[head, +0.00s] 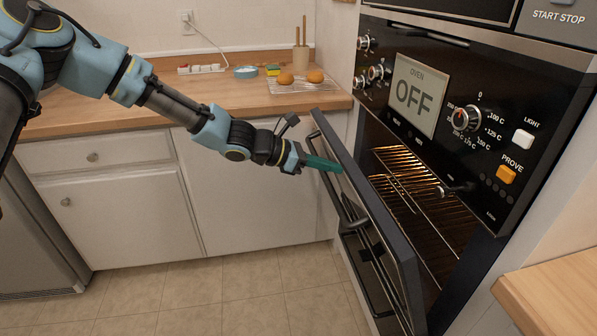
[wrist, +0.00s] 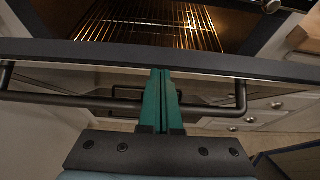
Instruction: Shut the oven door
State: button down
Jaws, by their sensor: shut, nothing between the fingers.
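The oven door (head: 374,213) is dark with a bar handle (head: 339,190) and stands partly open, leaving a gap to the oven cavity (head: 420,200). The lit cavity with wire racks shows behind the door. My gripper (head: 338,168) has green fingers, shut and empty, at the outer side of the door near its top edge. In the wrist view the fingers (wrist: 162,82) reach past the handle bar (wrist: 70,99) to the door's top edge (wrist: 220,64). I cannot tell whether they touch the door.
A wooden counter (head: 150,108) with a cooling rack of buns (head: 305,86) is at the back left. White cabinets (head: 245,195) stand below it. Another wooden surface (head: 560,300) is at the lower right. The tiled floor (head: 220,300) in front is clear.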

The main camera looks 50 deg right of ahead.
jog(key=s+d+r+p, duration=0.1)
jog(key=s+d+r, duration=0.2)
jog(key=s+d, duration=0.4)
jog(key=shift+d+r+p, duration=0.25)
jog(key=shift+d+p, duration=0.1)
jog(key=shift+d, duration=0.65)
jog(key=w+a, duration=0.1)
jog(key=a, duration=0.1)
jog(key=w+a, duration=0.2)
jog(key=shift+r, duration=0.15)
jog(key=w+a+r+b, duration=0.1)
jog(key=w+a+r, duration=0.3)
jog(key=a+r, duration=0.1)
jog(key=shift+r+b, duration=0.4)
jog(key=shift+r, duration=0.05)
jog(key=shift+w, duration=0.1)
